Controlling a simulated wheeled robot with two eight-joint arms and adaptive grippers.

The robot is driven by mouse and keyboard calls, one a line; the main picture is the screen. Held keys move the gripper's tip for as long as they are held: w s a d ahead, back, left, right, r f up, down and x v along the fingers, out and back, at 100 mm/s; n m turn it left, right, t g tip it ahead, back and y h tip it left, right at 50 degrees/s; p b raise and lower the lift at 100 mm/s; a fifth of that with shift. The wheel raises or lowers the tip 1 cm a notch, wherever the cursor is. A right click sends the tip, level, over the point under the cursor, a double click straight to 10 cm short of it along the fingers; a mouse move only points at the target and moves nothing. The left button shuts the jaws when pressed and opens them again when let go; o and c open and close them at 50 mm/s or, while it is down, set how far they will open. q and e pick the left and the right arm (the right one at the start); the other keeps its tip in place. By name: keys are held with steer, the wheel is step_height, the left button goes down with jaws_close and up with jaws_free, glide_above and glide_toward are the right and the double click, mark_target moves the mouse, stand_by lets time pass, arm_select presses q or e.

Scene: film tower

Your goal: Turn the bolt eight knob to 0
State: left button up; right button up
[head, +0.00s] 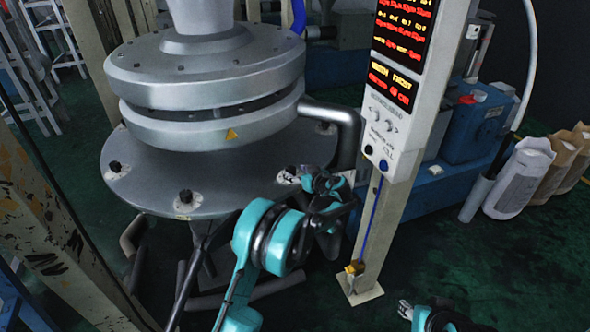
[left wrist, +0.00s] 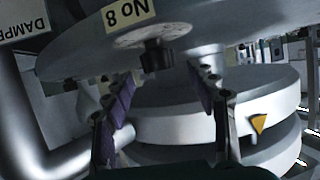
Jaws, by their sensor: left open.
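The bolt eight knob (left wrist: 157,56) is a small black ridged knob on the round grey plate (head: 150,188). In the left wrist view, which looks tilted over, it sits beside a cream "No 8" label (left wrist: 130,15). My left gripper (head: 316,183) is at the plate's right front edge; in the head view it largely hides that knob. In the left wrist view its purple-padded fingers (left wrist: 160,85) are open and spread to either side of the knob, which appears just beyond the tips, with nothing held. My right gripper (head: 405,309) shows only partly at the bottom edge.
A thick grey pipe (head: 343,125) bends down just behind the left gripper. A white post (head: 369,220) with a red-lit display panel (head: 403,28) stands right of it. Other black knobs (head: 185,196) sit around the plate. Dark green floor lies open at lower right.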

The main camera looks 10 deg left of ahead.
mark_target(292, 170)
arm_select(q)
steer(key=b+x, duration=0.1)
steer(key=x, duration=0.3)
steer(key=shift+f, duration=0.2)
steer(key=shift+w+a, duration=0.25)
steer(key=shift+w, duration=0.05)
steer(key=c, duration=1.2)
